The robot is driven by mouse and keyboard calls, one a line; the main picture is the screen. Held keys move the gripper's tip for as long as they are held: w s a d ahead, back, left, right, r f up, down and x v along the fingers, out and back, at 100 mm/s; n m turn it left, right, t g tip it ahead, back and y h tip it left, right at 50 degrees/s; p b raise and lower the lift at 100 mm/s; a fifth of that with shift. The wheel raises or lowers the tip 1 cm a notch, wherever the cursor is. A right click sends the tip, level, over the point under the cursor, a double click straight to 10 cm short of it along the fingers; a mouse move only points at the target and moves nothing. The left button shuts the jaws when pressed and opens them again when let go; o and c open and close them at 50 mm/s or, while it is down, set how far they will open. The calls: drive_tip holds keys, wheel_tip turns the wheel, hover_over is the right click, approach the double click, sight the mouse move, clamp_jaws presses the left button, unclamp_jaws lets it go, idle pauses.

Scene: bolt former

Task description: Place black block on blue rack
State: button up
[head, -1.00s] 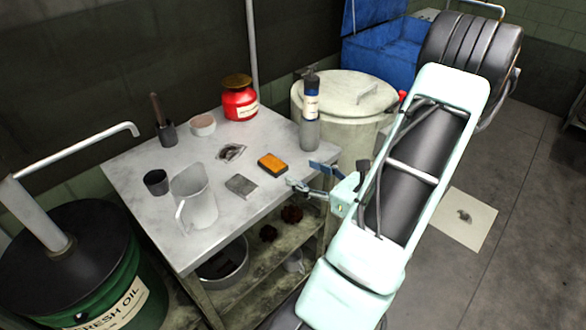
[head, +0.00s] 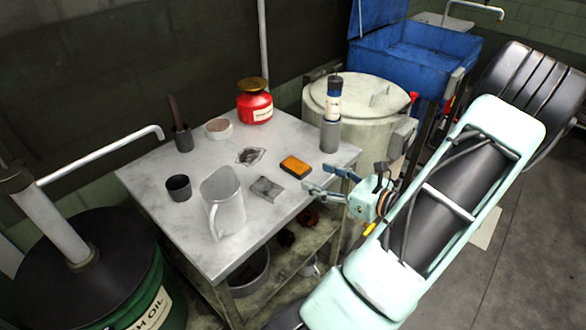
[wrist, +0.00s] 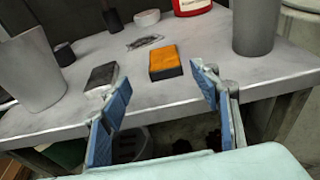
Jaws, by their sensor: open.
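The black block (head: 266,188), dark grey and flat, lies on the table near its front edge, left of an orange-topped block (head: 295,167). In the wrist view the black block (wrist: 102,77) sits beyond my left fingertip. My gripper (head: 317,178) is open and empty at the table's right front edge, with blue finger pads. The wrist view shows both fingers of my gripper (wrist: 160,76) spread apart, touching no block. A blue open container on a stand (head: 412,50) is at the back right. It is the only large blue thing in view; I cannot tell if it is the rack.
On the table (head: 160,168) stand a grey jug (head: 225,205), a dark cup (head: 178,187), a red jar (head: 255,105) and a grey bottle (head: 330,125). A pale lidded drum (head: 355,105) stands between the table and the blue container. Floor at the right is open.

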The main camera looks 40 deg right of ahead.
sight(299, 167)
drive_tip(key=x, duration=0.5)
drive_tip(key=b+x, duration=0.1)
drive_tip(key=x, duration=0.2)
drive_tip(key=shift+d, duration=0.3)
drive_tip(key=shift+r, duration=0.1)
clamp_jaws()
